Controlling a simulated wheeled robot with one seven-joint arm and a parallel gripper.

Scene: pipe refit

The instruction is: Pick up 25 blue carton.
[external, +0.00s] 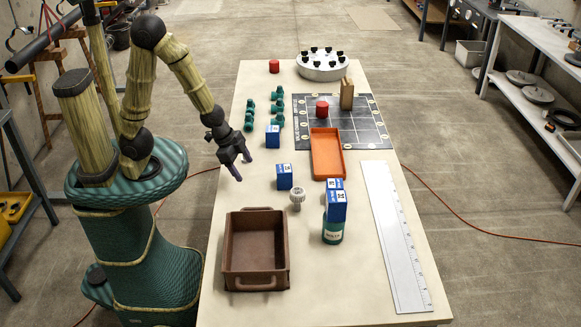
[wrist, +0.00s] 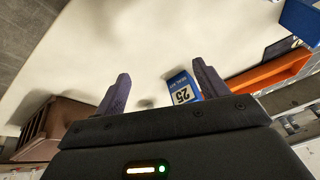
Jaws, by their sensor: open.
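A blue carton with a white label reading 25 (wrist: 182,92) stands on the table in the wrist view, just left of my right-hand finger, which partly covers it. It appears to be the blue carton in mid-table (external: 284,177) in the external view. My gripper (external: 243,168) is open and empty above the table, to the left of this carton and apart from it. Both fingers (wrist: 161,75) show spread in the wrist view. Another blue carton (external: 272,137) stands farther back. Two more, an upper one (external: 335,185) and a nearer one (external: 337,207), are at the green bolts can (external: 333,232).
A pale ribbed part (external: 297,198) stands close to the mid-table carton. A brown handled bin (external: 229,250) is in front, an orange tray (external: 313,153) behind right. A white ruler (external: 395,235) lies along the right edge. Several green pieces (external: 249,115) stand at the back left.

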